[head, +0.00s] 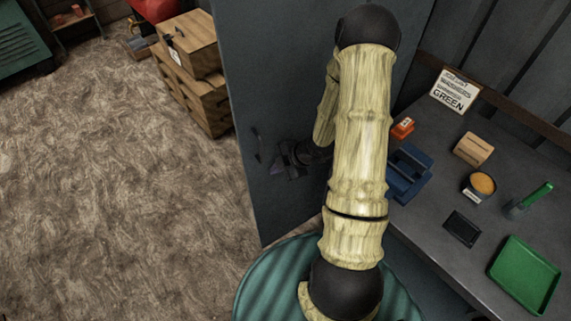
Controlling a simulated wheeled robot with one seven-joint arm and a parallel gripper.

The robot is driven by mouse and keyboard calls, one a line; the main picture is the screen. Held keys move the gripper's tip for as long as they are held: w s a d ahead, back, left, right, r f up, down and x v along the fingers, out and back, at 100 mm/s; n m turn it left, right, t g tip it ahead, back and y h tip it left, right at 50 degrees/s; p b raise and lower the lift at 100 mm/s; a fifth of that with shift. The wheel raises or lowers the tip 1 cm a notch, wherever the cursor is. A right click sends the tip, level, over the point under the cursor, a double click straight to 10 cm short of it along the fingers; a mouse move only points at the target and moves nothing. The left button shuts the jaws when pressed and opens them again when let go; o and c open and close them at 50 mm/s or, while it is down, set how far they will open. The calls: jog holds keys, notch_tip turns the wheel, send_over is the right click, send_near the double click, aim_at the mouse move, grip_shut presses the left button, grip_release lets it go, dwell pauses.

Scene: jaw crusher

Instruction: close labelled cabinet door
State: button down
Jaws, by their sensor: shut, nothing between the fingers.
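A tall blue-grey cabinet door (285,213) stands upright in the middle of the head view, left of the workbench. A dark slim handle (256,145) is on its face near the left edge. My gripper (281,160), dark and small here, is in front of the door's face, just right of the handle. It is shut and empty; I cannot tell whether it touches the door. My pale, wood-patterned arm hides much of the door's right side. No label on the door is visible.
Wooden crates (193,88) stand on the floor behind the door's left edge. The workbench (427,231) at right holds a sign (454,91), a blue holder (409,174), a wooden block (473,149), a tin (479,186) and a green tray (524,274). The left floor is clear.

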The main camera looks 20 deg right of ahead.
aim_at(269, 159)
jog(key=w, duration=0.1)
jog(key=w+p, duration=0.2)
jog(key=w, duration=0.1)
jog(key=shift+a, duration=0.35)
jog(key=shift+w, duration=0.1)
